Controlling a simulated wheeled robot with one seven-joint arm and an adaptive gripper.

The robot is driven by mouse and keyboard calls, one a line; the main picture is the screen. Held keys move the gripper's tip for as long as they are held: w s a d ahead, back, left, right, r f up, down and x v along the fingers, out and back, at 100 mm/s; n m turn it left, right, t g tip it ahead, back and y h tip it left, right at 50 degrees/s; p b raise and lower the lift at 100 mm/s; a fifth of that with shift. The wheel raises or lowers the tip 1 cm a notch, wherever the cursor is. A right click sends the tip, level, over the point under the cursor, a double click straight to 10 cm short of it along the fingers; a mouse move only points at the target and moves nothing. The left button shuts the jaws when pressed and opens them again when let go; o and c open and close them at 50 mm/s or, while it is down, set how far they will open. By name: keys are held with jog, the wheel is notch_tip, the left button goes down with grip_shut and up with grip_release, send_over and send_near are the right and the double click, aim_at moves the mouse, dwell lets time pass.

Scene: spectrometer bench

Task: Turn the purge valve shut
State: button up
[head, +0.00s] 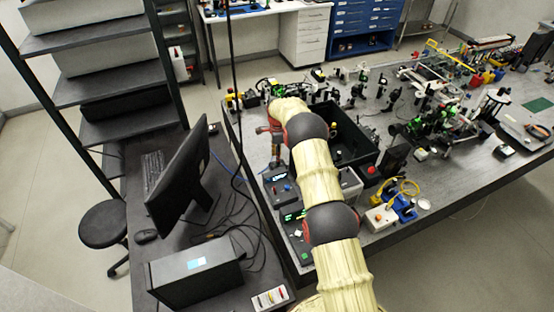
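My arm reaches from the bottom of the head view to the left part of the optical bench (462,178). My gripper (276,160) points down near the bench's left edge, above and behind a small dark box (280,188) with coloured buttons. It is too small to tell whether its fingers are open or shut, or touching anything. I cannot make out the purge valve for certain; my wrist and arm cover part of the bench there.
A black open-topped enclosure (352,140) stands right of my wrist. A red button (371,170) and a white box with yellow cable (381,217) lie right of my arm. A monitor (185,172) stands on the left desk. Many optics crowd the bench's far side.

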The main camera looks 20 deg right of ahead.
jog(key=shift+f, duration=1.6)
jog(key=shift+c, duration=0.6)
grip_shut()
